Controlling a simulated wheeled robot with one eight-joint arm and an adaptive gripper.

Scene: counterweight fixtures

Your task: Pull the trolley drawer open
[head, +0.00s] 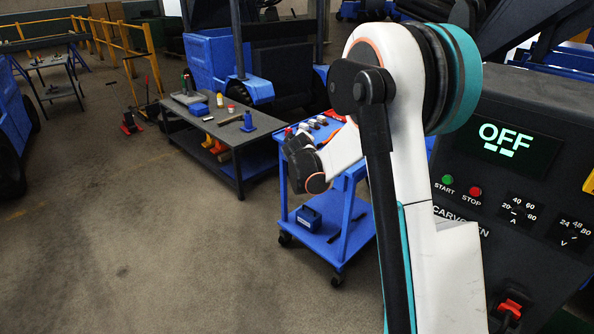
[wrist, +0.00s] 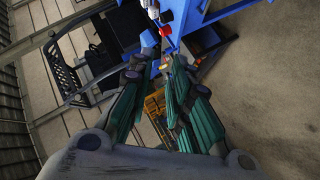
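The blue trolley (head: 348,222) stands on wheels in the middle of the head view, partly behind my arm. Small items lie on its top, and a dark blue box sits on its lower shelf. I cannot make out the drawer front or handle, or whether the fingers touch the trolley.
A dark workbench (head: 222,132) with bottles and tools stands behind and left of the trolley. A control panel (head: 510,170) reading OFF is close on the right. A blue forklift (head: 211,62) stands behind. The floor at the front left is clear.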

